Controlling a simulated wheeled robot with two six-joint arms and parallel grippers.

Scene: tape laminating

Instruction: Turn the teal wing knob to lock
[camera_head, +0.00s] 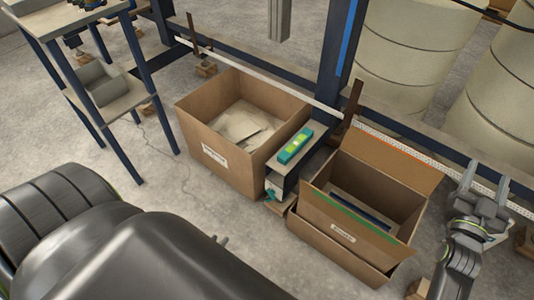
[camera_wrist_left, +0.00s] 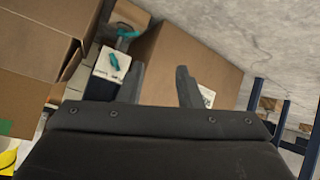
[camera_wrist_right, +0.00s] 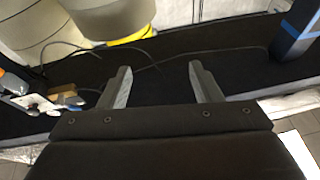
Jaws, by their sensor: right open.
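A teal wing knob (camera_wrist_left: 115,61) sits on a pale front face of a dark stand in the left wrist view. A second teal part (camera_wrist_left: 127,32) shows beyond it. In the head view, teal (camera_head: 275,192) shows low on the stand's front, between the two boxes. My left gripper (camera_wrist_left: 161,82) is open and empty, with the knob to the left of its fingers and apart from them. In the head view my dark left arm hides most of that gripper. My right gripper (camera_wrist_right: 161,83) is open and empty, away from the stand at the far right.
A teal and yellow-green block (camera_head: 295,146) lies on the stand's top (camera_head: 310,158). A carton with papers (camera_head: 215,155) stands to its left and an open carton (camera_head: 330,236) to its right. A blue post (camera_head: 338,75) and a rail run behind. Floor in front is clear.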

